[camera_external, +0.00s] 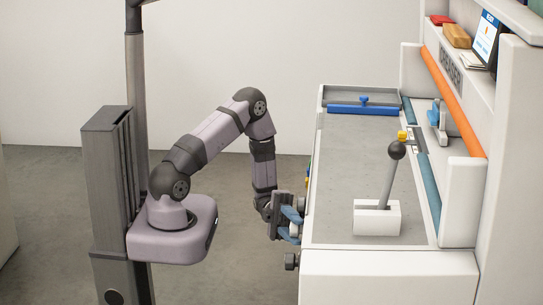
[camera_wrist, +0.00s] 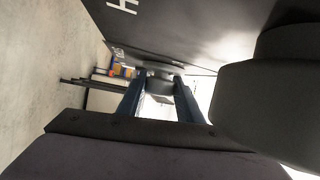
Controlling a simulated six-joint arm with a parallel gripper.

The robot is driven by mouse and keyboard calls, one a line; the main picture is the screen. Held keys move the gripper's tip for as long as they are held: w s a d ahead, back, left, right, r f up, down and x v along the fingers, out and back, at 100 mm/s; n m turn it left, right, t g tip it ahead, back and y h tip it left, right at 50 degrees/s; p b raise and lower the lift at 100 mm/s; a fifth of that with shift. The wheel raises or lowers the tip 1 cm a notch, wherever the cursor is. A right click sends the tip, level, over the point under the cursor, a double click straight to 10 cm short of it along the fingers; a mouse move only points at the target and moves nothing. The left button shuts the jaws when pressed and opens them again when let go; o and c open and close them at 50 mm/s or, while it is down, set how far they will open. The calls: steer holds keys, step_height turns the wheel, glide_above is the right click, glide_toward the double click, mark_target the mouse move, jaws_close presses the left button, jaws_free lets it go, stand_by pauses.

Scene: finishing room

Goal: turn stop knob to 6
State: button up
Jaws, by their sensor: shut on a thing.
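My gripper (camera_external: 292,222) is at the near left front side of the white workbench, with its blue fingers against that side. In the wrist view its two blue fingers (camera_wrist: 160,88) are shut on a dark round knob (camera_wrist: 157,76), which I take to be the stop knob. The knob sits by a dark panel (camera_wrist: 190,25) with a white letter H. Its pointer and the number scale cannot be read. In the external view the gripper hides this knob.
Another dark knob (camera_external: 291,261) sticks out below my gripper. A lever with a black ball (camera_external: 396,150) stands in a white block (camera_external: 377,217) on the grey bench top (camera_external: 345,170). A blue bar (camera_external: 362,110) lies at the back. The floor left of the bench is free.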

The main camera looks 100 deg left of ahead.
steer(key=shift+f+n+t+h+b, duration=0.25)
steer(key=shift+n+t+h+b, duration=0.4)
steer(key=shift+h+b, duration=0.45)
steer(key=shift+r, duration=0.1)
steer(key=o, duration=1)
steer(key=shift+r, duration=0.1)
steer(key=shift+a, duration=0.15)
steer(key=shift+b+v, duration=0.95)
steer(key=shift+v, duration=2.6)
